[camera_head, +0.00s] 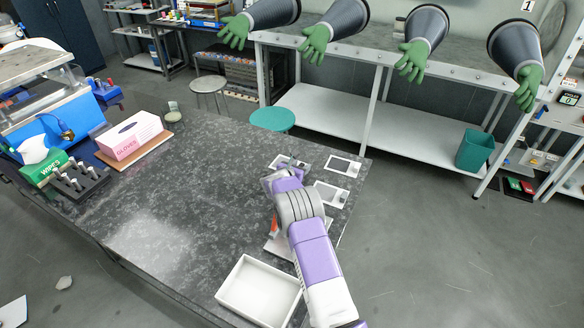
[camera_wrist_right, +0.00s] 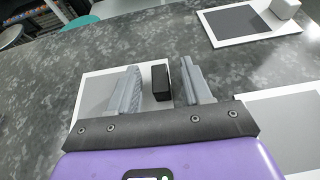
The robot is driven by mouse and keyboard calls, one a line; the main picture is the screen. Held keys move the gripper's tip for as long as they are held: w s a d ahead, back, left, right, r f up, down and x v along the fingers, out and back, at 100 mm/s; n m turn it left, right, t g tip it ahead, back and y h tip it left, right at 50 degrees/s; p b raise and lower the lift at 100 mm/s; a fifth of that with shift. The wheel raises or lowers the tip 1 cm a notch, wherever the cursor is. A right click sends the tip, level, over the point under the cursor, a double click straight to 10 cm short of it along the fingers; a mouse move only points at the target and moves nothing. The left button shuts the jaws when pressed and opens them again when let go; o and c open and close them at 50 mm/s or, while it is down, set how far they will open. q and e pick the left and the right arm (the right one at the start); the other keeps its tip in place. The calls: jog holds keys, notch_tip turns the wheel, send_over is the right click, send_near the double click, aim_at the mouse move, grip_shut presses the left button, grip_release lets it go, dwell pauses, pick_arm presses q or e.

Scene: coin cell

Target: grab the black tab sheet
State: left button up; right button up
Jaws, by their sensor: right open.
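In the right wrist view, a small black tab (camera_wrist_right: 160,82) stands at the right part of a grey sheet with a white border (camera_wrist_right: 98,76). My right gripper (camera_wrist_right: 160,66) is open, with one finger on each side of the black tab. A gap shows between the tab and each finger, wider on the left. In the head view, my right gripper (camera_head: 270,184) is over the right part of the dark table, its fingers mostly hidden by my wrist. A partly covered sheet (camera_head: 281,159) shows just beyond it. My left gripper is in neither view.
An empty white tray (camera_head: 260,291) is at the front. A glove box (camera_head: 131,136) stands left. The middle of the table (camera_head: 205,190) is clear.

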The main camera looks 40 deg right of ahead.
grip_shut()
dwell(0.3)
